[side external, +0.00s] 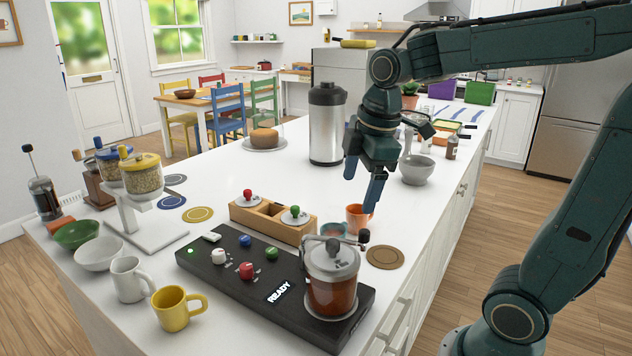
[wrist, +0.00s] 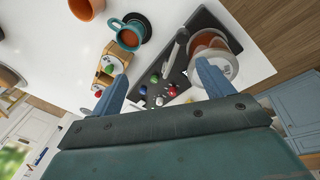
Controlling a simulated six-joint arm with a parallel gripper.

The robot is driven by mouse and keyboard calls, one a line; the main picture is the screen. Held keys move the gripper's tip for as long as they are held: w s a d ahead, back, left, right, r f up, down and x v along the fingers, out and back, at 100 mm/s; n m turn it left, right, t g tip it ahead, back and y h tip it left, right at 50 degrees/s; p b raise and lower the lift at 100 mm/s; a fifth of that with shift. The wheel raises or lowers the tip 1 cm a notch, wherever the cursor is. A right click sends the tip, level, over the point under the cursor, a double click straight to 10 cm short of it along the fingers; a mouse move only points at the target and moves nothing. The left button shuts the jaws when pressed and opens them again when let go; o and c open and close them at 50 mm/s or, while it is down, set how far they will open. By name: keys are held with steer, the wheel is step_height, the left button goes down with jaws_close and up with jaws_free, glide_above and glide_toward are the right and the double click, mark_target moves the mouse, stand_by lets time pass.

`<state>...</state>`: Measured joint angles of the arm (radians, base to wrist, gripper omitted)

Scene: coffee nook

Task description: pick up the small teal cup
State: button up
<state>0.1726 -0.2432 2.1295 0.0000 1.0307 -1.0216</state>
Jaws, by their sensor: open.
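The small teal cup (side external: 333,229) stands on the white counter, partly hidden behind the lidded glass jar in the side view. In the wrist view the teal cup (wrist: 127,37) is at the upper left of centre, with its handle to the upper left and an orange-brown inside. My gripper (side external: 366,185) is above the counter, over the area of the cups, pointing down. In the wrist view my gripper (wrist: 163,86) has its two fingers wide apart with nothing held between them. The teal cup lies ahead of the fingers, apart from them.
An orange cup (side external: 360,217) stands close beside the teal cup. A glass jar (side external: 332,290) sits on the black control panel (side external: 235,262). A wooden box (side external: 262,216) with lids is left of the cup. A brown coaster (side external: 385,257) lies to the right. A steel dispenser (side external: 327,125) stands behind.

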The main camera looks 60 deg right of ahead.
steer(key=w+d+f+n+g, duration=0.2)
steer(key=w+d+f+n, duration=0.2)
steer(key=w+d+n, duration=0.3)
steer(key=shift+w+d+f+n+g, duration=0.15)
steer(key=shift+w+f+n+g, duration=0.2)
steer(key=shift+w+n, duration=0.35)
steer(key=shift+f, duration=0.1)
glide_above(335, 234)
steer(key=s+a, duration=0.1)
steer(key=a, duration=0.1)
steer(key=shift+s+d+f, duration=0.1)
steer(key=shift+f, duration=2)
steer(key=shift+d+f, duration=0.1)
steer(key=shift+f, duration=2)
steer(key=shift+f, duration=0.15)
steer(key=shift+f, duration=2.45)
steer(key=c, duration=1.3)
